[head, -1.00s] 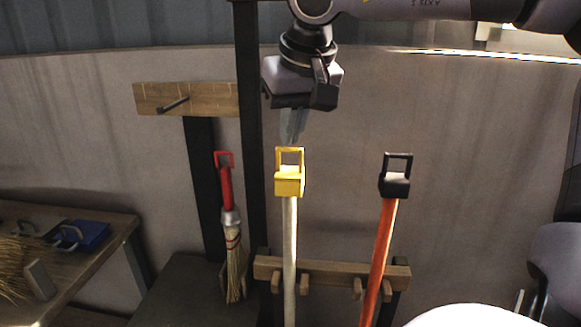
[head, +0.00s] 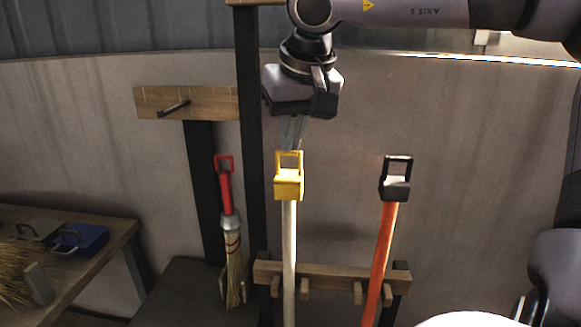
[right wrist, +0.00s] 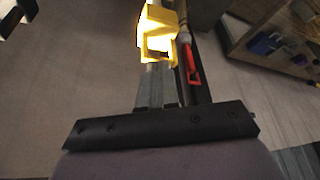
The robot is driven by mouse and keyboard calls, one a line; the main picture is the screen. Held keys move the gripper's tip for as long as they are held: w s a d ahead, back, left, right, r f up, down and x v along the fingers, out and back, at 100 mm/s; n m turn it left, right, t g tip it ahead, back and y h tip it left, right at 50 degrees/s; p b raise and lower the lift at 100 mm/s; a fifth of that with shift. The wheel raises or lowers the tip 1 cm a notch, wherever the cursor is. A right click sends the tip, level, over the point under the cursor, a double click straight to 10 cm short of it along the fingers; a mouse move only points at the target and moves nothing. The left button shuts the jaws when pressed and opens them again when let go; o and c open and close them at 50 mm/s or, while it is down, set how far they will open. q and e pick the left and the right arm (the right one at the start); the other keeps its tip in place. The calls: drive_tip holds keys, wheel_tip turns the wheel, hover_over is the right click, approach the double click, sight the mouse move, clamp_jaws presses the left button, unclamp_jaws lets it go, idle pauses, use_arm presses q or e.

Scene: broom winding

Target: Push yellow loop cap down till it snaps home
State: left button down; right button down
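The yellow loop cap (head: 289,186) sits on top of a pale upright pole (head: 289,250), its square loop pointing up. It also shows brightly lit in the right wrist view (right wrist: 158,47), just beyond the fingers. My right gripper (head: 291,146) points down from above, with its grey fingers close together and nothing seen between them. The fingertips are right at the top of the loop; I cannot tell whether they touch it. The joint between cap and pole is too small to judge.
An orange pole with a black loop cap (head: 395,184) stands to the right in the wooden rack (head: 330,274). A red-handled hand broom (head: 230,240) hangs left of a dark post (head: 250,130). A bench (head: 125,232) with a blue item (head: 85,238) stands far left.

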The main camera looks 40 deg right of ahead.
sight(292, 176)
drive_tip(key=shift+d+r+p, duration=0.1)
drive_tip(key=shift+r+p, duration=0.65)
drive_tip(key=shift+p, duration=0.3)
wheel_tip(292, 176, up, 6)
drive_tip(key=p, duration=0.3)
